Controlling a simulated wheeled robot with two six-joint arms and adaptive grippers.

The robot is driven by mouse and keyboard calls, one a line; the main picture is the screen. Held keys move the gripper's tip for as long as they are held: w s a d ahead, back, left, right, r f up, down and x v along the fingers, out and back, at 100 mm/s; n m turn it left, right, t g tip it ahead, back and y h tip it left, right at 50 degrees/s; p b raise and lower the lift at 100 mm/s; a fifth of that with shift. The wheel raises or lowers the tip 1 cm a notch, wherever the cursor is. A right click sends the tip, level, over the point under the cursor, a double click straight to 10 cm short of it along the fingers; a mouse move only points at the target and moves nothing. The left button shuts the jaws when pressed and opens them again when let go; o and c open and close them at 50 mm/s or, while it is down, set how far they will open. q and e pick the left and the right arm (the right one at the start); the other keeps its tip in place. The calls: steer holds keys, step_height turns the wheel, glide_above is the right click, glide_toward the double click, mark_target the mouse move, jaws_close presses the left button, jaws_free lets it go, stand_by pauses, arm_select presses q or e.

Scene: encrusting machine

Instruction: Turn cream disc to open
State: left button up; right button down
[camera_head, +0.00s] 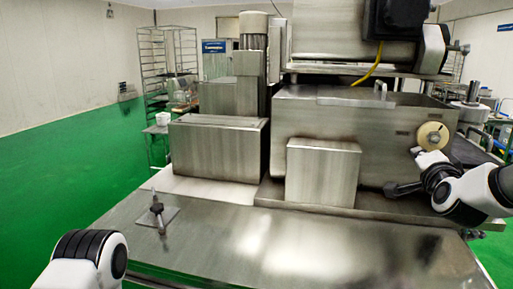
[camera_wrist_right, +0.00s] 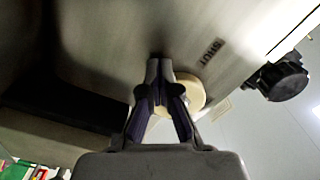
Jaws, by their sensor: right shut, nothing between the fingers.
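The cream disc (camera_head: 432,136) is mounted on the front right of the steel machine housing (camera_head: 380,115). It also shows in the right wrist view (camera_wrist_right: 193,92), partly covered by my gripper's fingers. My right gripper (camera_head: 390,190) is below and to the left of the disc in the head view, pointing left. In the wrist view its dark fingers (camera_wrist_right: 160,68) are shut and empty, with the disc behind and to their right. Contact with the disc cannot be made out. My left arm shows at the lower left, but its gripper is out of frame.
A label reading SHUT (camera_wrist_right: 211,53) is on the housing near the disc. A dark knob (camera_wrist_right: 276,80) sticks out nearby. A steel box (camera_head: 322,172) stands in front of the housing. The steel table top (camera_head: 270,240) is mostly clear, with a small handle fitting (camera_head: 158,215) on its left.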

steer(key=shift+d+r, duration=0.1)
steer(key=shift+r, duration=0.15)
steer(key=b+v, duration=0.2)
steer(key=v, duration=0.4)
steer(key=shift+f, duration=0.45)
